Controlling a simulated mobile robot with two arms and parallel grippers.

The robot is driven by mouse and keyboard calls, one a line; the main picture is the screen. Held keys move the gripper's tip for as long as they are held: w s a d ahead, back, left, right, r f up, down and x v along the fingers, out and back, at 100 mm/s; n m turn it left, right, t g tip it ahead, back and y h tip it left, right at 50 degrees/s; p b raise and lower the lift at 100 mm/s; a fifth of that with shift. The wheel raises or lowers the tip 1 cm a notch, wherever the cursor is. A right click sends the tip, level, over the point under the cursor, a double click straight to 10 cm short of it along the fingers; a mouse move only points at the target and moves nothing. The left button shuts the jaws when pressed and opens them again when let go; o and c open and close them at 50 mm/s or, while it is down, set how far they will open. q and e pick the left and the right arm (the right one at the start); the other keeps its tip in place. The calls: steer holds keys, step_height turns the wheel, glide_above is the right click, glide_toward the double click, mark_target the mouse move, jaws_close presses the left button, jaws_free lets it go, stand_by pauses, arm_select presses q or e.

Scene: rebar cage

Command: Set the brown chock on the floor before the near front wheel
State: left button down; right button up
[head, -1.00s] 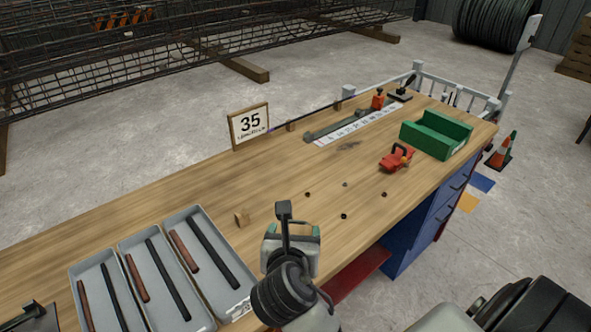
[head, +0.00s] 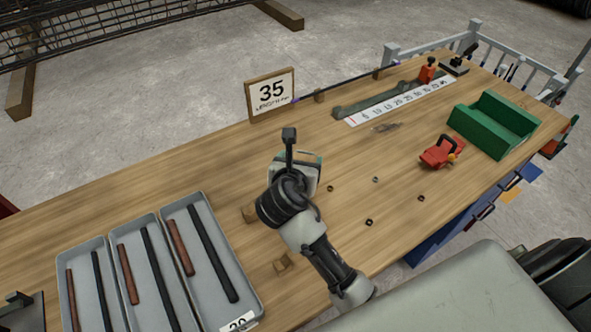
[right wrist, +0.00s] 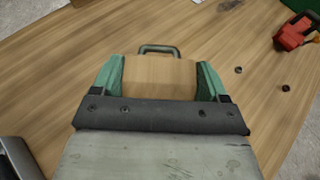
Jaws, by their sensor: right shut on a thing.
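My right gripper (right wrist: 160,80) is shut on a light brown wooden block with a grey metal handle, which I take as the brown chock (right wrist: 160,72). The block sits between the two green fingers in the right wrist view, above the wooden bench top. In the head view my right gripper (head: 305,168) is over the middle of the bench, and the wrist hides the held block. I cannot tell how high it is above the top. My left gripper is not in view.
Grey trays (head: 203,298) with rods stand at left. A red clamp (head: 438,152), green trough (head: 462,122) and "35" sign (head: 270,95) stand farther along. Bare floor (head: 170,90) lies behind.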

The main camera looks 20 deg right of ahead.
steer(key=w+f, duration=0.1)
steer(key=w, duration=0.2)
steer(key=shift+a+f, duration=0.15)
steer(key=shift+f, duration=0.4)
step_height(320, 180, down, 3)
steer(key=shift+f+b, duration=0.2)
steer(key=shift+b, duration=0.1)
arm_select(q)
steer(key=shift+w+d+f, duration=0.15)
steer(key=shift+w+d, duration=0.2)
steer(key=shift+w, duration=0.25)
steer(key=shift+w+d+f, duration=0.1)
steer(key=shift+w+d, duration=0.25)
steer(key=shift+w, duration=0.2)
arm_select(e)
steer(key=shift+f, duration=0.15)
steer(key=o, duration=0.9)
steer(key=shift+o, duration=0.7)
